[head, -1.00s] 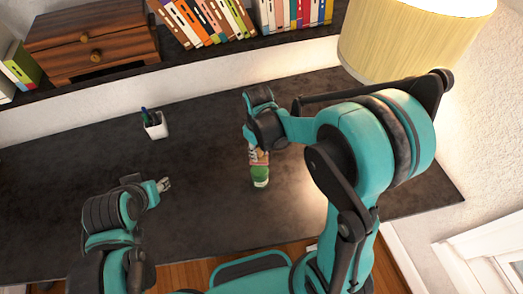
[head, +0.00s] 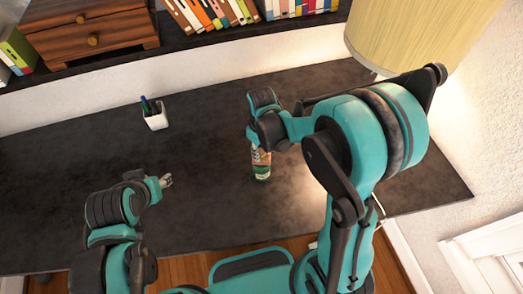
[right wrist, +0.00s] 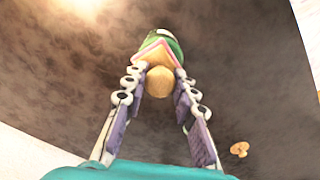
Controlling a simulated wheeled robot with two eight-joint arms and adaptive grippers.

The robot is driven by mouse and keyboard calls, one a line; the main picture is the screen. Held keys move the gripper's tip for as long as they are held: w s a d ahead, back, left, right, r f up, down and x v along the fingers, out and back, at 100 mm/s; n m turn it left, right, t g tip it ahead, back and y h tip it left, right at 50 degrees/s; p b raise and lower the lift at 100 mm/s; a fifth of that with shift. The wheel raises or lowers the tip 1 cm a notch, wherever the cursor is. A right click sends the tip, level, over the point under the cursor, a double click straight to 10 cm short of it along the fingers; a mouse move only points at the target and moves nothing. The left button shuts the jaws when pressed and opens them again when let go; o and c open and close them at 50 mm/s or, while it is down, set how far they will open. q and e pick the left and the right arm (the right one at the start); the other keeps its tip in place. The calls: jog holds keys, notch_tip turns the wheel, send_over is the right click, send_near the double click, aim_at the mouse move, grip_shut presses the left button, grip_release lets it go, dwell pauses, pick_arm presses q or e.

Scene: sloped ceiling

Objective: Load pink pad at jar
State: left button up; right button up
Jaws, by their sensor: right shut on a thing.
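The jar (head: 261,172) stands on the dark desk under my right gripper, its green lower part showing in the head view. Its green part (right wrist: 168,38) also shows beyond the fingertips in the right wrist view. The pink pad (right wrist: 156,50), a tilted square with pink edges and a yellowish face, lies between my right fingertips, overlapping the jar in this view. My right gripper (right wrist: 159,70) appears shut on the pad; contact between pad and jar cannot be told. A round tan thing (right wrist: 159,83) also shows between the fingers. My left gripper (head: 165,182) is empty over the desk, its finger gap unclear.
A white pen cup (head: 155,117) stands left of the jar. A small orange thing (right wrist: 239,149) lies on the desk. A lamp (head: 400,35) stands at the back right; books (head: 210,12) and a wooden drawer box (head: 92,35) line the shelf. The desk's left side is clear.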

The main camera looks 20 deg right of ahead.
aim_at(262, 152)
jog(key=shift+f+b, duration=0.55)
jog(key=shift+b, duration=0.05)
dwell(1.9)
jog(key=shift+r, duration=0.1)
jog(key=shift+r+p, duration=0.55)
jog(key=shift+r, duration=0.05)
jog(key=shift+r+p, duration=2.05)
jog(key=shift+r, duration=0.85)
jog(key=shift+s+f, duration=0.1)
jog(key=shift+f, duration=0.05)
